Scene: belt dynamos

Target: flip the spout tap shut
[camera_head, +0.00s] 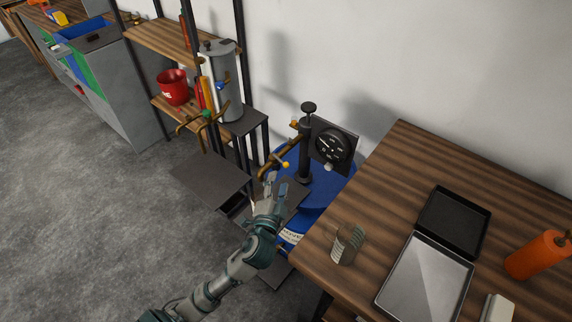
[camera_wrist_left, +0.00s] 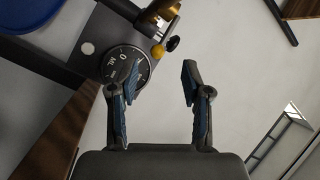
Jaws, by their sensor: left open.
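A brass spout (camera_head: 270,167) with a yellow ball-ended tap lever (camera_head: 285,164) projects left from the black post pump (camera_head: 305,150) on a blue drum (camera_head: 325,188). In the left wrist view the brass part (camera_wrist_left: 163,10) and yellow ball (camera_wrist_left: 157,51) show at the top, beyond the fingertips. My left gripper (camera_head: 277,186) is open and empty, just below the spout and apart from the ball in the picture. In its wrist view the two fingers (camera_wrist_left: 160,78) stand wide apart with nothing between them. My right gripper is not in view.
A round dial (camera_head: 332,146) is mounted beside the post. A grey cylinder (camera_head: 221,80) with another brass spout stands on a black stand at the left. A wooden table (camera_head: 385,190) with a glass (camera_head: 347,244) and a tray (camera_head: 425,284) is at the right.

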